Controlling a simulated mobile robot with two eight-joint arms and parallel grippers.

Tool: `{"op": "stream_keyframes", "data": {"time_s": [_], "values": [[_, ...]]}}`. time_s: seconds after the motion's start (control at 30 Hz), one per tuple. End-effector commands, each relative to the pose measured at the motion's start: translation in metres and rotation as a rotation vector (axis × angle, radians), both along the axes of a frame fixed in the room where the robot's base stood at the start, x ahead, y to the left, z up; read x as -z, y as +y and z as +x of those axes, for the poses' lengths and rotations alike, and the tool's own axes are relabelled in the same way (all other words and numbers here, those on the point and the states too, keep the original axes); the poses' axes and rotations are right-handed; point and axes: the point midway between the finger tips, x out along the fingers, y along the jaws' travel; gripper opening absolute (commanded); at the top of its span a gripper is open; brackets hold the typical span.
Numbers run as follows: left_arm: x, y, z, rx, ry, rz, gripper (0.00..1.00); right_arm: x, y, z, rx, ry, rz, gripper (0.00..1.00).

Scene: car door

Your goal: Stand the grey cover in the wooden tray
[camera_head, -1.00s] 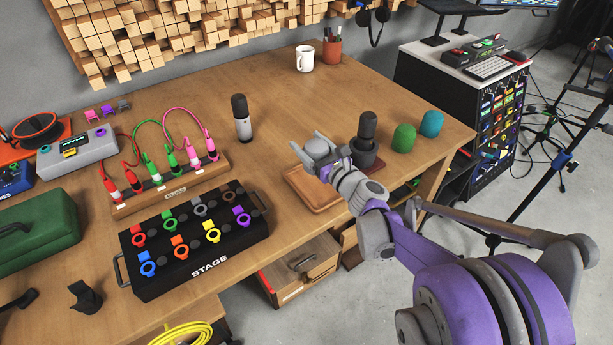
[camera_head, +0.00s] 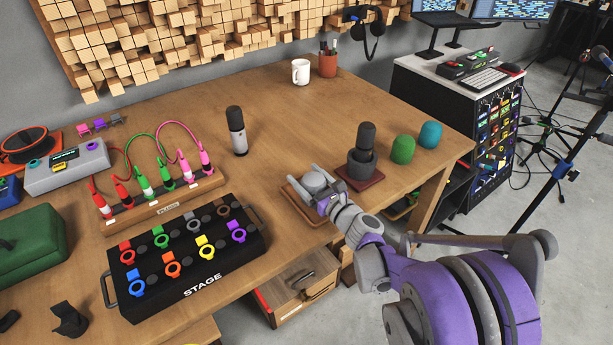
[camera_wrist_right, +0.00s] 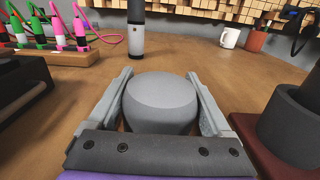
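The grey cover (camera_head: 316,181) is a short rounded dome. My right gripper (camera_head: 318,186) is shut on it, with one finger along each side. In the right wrist view the cover (camera_wrist_right: 160,98) fills the space between the fingers and looks upright. The wooden tray (camera_head: 291,196) lies near the table's front edge. The cover is over or in this tray. The gripper hides the cover's base and part of the tray, so I cannot tell whether the base touches it. My left gripper is not in view.
A dark microphone in a grey holder (camera_head: 362,160) on a red-brown tray stands close right of the gripper. Green (camera_head: 403,150) and teal (camera_head: 430,135) covers stand farther right. The black stage box (camera_head: 185,262) is to the left. A standing microphone (camera_head: 237,132) is behind left.

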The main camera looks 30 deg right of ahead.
Motion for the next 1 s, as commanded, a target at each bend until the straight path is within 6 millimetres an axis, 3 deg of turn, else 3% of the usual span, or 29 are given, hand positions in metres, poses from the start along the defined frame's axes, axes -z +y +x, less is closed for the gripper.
{"op": "stream_keyframes", "data": {"time_s": [0.07, 0.43, 0.8, 1.0], "values": [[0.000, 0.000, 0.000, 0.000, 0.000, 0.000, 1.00, -0.001, 0.000, 0.000, 0.000, 0.000, 0.000, 1.00], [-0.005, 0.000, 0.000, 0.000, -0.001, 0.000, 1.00, -0.005, -0.001, -0.006, 0.001, 0.000, 0.000, 1.00], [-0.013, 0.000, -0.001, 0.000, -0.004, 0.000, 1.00, -0.005, -0.007, -0.081, 0.003, -0.001, 0.000, 1.00], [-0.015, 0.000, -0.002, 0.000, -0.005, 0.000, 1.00, -0.005, -0.010, -0.110, 0.003, 0.000, 0.000, 1.00]]}}
